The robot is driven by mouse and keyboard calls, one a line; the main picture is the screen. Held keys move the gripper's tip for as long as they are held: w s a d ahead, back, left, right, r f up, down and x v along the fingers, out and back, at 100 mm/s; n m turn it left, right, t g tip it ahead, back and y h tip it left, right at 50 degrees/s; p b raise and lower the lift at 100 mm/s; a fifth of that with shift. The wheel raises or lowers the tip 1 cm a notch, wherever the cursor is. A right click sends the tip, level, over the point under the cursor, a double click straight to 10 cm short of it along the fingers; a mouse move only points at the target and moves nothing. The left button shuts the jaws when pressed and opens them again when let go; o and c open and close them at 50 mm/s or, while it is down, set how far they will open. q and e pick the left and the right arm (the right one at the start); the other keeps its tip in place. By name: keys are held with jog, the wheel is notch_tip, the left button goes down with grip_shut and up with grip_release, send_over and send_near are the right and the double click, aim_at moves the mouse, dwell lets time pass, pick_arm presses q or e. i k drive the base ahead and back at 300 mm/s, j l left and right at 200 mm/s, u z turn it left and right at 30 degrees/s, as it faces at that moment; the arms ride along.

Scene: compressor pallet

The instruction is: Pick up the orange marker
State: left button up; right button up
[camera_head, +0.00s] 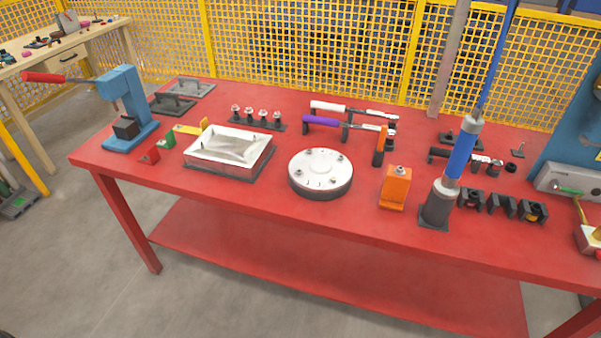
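Two orange things stand on the red table (230,100). A slim upright orange piece (380,144) with a dark lower part is right of centre, close to the tool handles; it looks the more like a marker. A wider orange block (395,188) with a small metal piece on top stands nearer the front edge. I cannot tell for certain which is the marker. Neither of my grippers shows in the head view.
A round white-topped disc (320,170) and a white tray (228,146) lie to the left. A blue-and-grey upright tool (460,158) stands to the right, beside black holders (502,205). Purple-handled (322,121) and white-handled (330,107) tools lie behind. Yellow mesh fencing (310,45) closes the back.

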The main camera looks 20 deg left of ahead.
aim_at(381, 145)
jog(key=i+l+u, duration=0.1)
jog(key=l+u, duration=0.25)
jog(key=l, duration=0.3)
jog(key=l+u, duration=0.35)
jog(key=l, duration=0.3)
jog(key=i, duration=0.05)
